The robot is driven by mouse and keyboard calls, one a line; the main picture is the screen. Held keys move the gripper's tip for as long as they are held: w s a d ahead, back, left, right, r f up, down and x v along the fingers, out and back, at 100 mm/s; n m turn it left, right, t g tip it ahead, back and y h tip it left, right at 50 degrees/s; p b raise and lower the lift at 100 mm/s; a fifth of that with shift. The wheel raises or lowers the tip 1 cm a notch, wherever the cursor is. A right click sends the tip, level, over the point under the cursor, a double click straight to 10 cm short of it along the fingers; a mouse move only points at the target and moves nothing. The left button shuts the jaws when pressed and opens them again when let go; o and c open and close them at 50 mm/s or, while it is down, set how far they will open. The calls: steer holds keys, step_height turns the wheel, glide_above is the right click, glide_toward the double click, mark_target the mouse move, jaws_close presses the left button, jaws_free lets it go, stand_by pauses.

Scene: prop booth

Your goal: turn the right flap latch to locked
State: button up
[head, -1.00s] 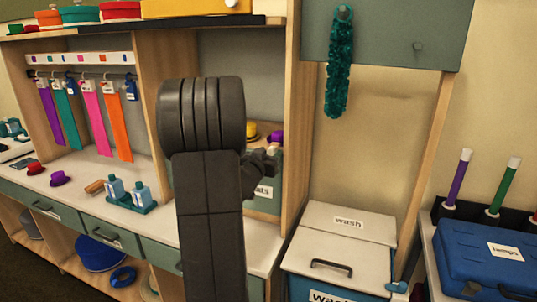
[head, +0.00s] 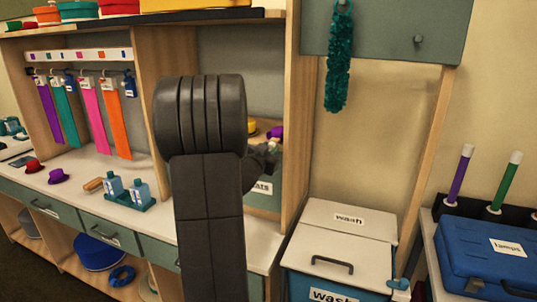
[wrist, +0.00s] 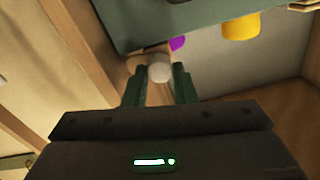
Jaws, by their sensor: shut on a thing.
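In the wrist view a pale round knob (wrist: 159,68), which looks like the right flap latch, sits between the two green fingers of my gripper (wrist: 157,78). The fingers are shut on it beside the wooden upright. The green flap panel (wrist: 200,22) spans the top of the wrist view. In the head view the flap (head: 262,200) carries a partly hidden label ending in "ats". My gripper (head: 268,156) is at the flap's upper right, mostly behind my dark arm. Whether the latch is turned to locked cannot be read.
A yellow object (wrist: 241,26) and a purple one (wrist: 177,43) are behind the flap. A wooden post (head: 298,130) stands close right of my gripper. A white-lidded wash bin (head: 345,233) is below right, a blue case (head: 490,255) farther right.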

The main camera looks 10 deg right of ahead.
steer(key=m+b, duration=0.2)
steer(key=m, duration=0.1)
steer(key=shift+f+m, duration=0.15)
steer(key=shift+m, duration=0.25)
steer(key=m+b, duration=0.3)
steer(key=m, duration=0.1)
steer(key=shift+s+d+m, duration=0.1)
steer(key=shift+m, duration=0.2)
steer(key=m+b, duration=0.2)
steer(key=m, duration=0.1)
steer(key=shift+m+b, duration=1)
steer(key=shift+m, duration=0.9)
steer(key=o, duration=1)
steer(key=shift+c, duration=0.2)
steer(key=v, duration=1.4)
